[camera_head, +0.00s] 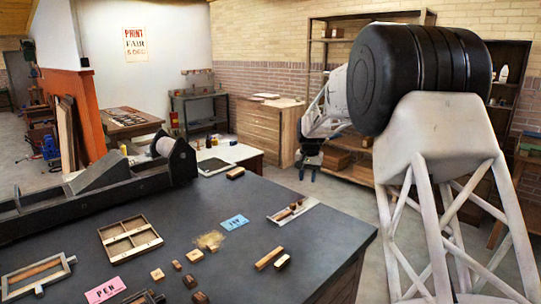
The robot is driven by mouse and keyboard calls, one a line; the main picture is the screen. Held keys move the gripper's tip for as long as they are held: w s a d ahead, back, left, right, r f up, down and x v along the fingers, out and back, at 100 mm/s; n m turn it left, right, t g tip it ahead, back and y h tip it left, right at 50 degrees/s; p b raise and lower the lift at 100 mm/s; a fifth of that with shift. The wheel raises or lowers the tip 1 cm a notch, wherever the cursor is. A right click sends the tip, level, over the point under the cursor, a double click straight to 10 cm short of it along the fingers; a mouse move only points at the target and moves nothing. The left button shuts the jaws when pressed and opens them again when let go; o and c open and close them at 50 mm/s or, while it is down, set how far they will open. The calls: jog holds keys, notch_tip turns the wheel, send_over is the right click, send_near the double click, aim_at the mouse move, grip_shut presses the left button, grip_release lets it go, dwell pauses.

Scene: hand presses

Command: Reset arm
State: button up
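My arm, with a white lattice link and a black drum-shaped joint, fills the right side of the head view. My gripper (308,174) is small and dark at the end of the arm. It hangs pointing down beyond the far right side of the dark work table (335,232), apart from everything on it. Two fingers seem to show with a gap between them, and nothing is seen between them.
On the table are a wooden divided tray (130,239), a metal frame (38,277), a pink card (105,290), a blue card (234,222), several wooden blocks and a long dark press (95,190). A wooden cabinet (268,130) stands behind.

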jog(key=s+d+r+n, duration=0.1)
jog(key=s+r, duration=0.3)
jog(key=s, duration=0.6)
jog(key=s+d+r+t, duration=0.1)
jog(key=s+r, duration=0.2)
jog(key=s, duration=0.8)
jog(key=s+d+r+n, duration=0.1)
jog(key=s+r, duration=0.3)
jog(key=s, duration=0.6)
jog(key=s+f, duration=0.3)
jog(key=s, duration=1.2)
jog(key=s+d+f+n+t, duration=0.1)
jog(key=s+f, duration=0.3)
jog(key=s, duration=1.2)
jog(key=shift+s+d, duration=0.15)
jog(key=shift+s, duration=0.15)
